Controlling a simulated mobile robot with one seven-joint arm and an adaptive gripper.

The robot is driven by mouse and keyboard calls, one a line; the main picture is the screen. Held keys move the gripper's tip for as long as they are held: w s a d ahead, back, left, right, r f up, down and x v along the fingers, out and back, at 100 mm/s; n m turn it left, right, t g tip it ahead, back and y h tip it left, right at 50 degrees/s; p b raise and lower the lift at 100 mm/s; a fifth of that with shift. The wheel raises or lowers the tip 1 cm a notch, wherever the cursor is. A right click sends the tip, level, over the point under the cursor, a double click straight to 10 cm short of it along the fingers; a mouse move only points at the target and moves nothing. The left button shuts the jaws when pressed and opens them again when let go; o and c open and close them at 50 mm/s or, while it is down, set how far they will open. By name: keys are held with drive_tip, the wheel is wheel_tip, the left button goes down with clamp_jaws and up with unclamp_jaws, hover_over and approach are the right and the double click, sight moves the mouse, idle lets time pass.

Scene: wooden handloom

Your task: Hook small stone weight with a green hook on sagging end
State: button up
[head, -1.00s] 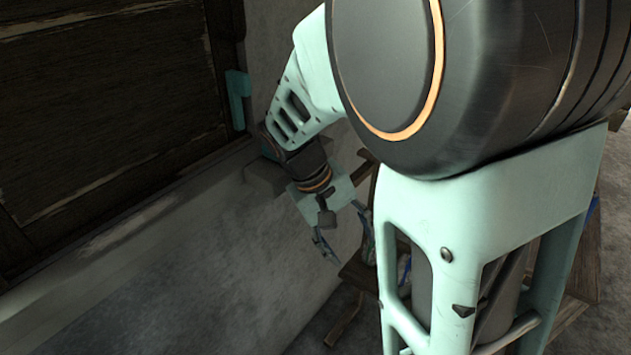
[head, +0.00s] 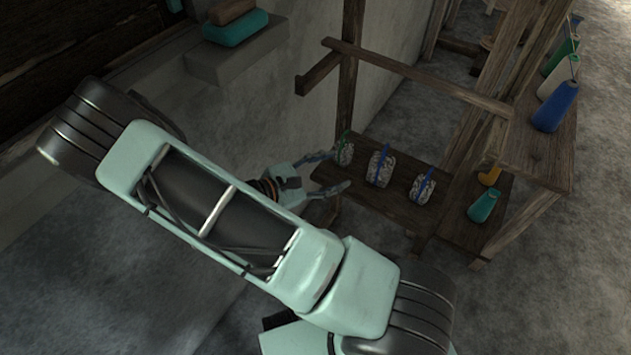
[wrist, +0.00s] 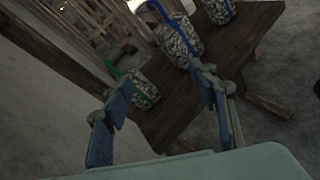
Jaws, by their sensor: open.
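The small stone weight with a green hook (head: 344,152) stands at the left end of a low wooden bench (head: 388,208), nearest my gripper. In the wrist view this weight (wrist: 140,88) stands ahead between my fingers, its green hook at its top left. Two stone weights with blue hooks stand to its right, a larger one (head: 380,168) and a smaller one (head: 422,187). My gripper (head: 334,172) is open and empty just left of the green-hooked weight, its fingers (wrist: 160,108) spread and apart from it. I cannot make out a sagging end.
A wooden beam (head: 415,75) and post (head: 350,80) stand over the bench. A shelf at right holds several coloured spools, including a blue one (head: 556,107). A teal spool (head: 483,206) lies lower. A grey wall runs close on the left.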

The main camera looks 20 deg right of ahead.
sight(340, 153)
drive_tip(key=w+f+n+t, duration=0.1)
drive_tip(key=f+n+t, duration=0.1)
drive_tip(key=w+a+f+n+t, duration=0.1)
drive_tip(key=f+n+t, duration=0.1)
drive_tip(key=n, duration=0.1)
drive_tip(key=w+a+f+n+t, duration=0.1)
drive_tip(key=f+n+t, duration=0.1)
drive_tip(key=n, duration=0.1)
drive_tip(key=shift+h+b, duration=0.3)
drive_tip(key=shift+h, duration=0.1)
drive_tip(key=shift+x, duration=5.35)
drive_tip(key=shift+c, duration=0.7)
drive_tip(key=shift+r, duration=0.1)
drive_tip(key=c, duration=1.2)
drive_tip(key=shift+r+p, duration=1.05)
drive_tip(key=shift+r, duration=0.25)
drive_tip(key=p+v, duration=0.1)
drive_tip(key=v, duration=1.3)
drive_tip(key=shift+s+f, duration=0.1)
drive_tip(key=shift+f, duration=0.05)
